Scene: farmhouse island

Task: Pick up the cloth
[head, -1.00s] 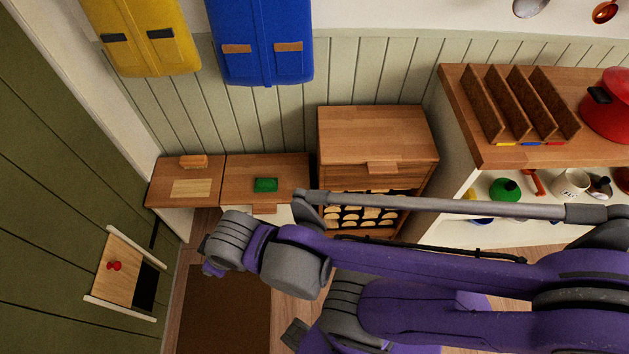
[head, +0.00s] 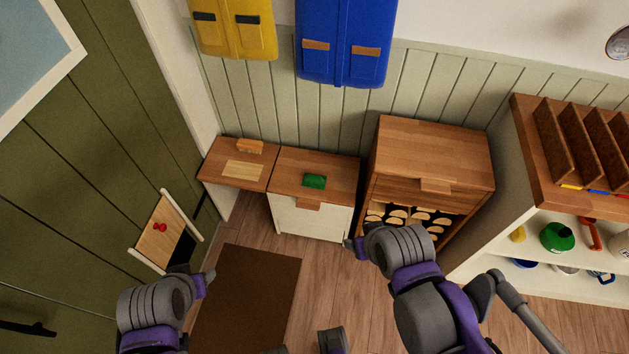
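A small green folded-looking item (head: 314,181), which may be the cloth, lies on the wooden top of a low white cabinet (head: 310,218). A flat pale tan rectangle (head: 242,171) lies on the wooden surface to its left; I cannot tell whether it is cloth or board. My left arm comes in at the lower left and my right arm at the lower middle right. Only grey joints and purple links of both are plain; no gripper fingers can be made out. Neither arm touches the green item.
An orange block (head: 249,146) stands behind the tan rectangle. A wooden bread cabinet (head: 436,154) stands right of the white cabinet, then a shelf unit (head: 560,205). A brown mat (head: 247,300) lies on the floor. A folding wooden seat (head: 160,235) is on the green wall.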

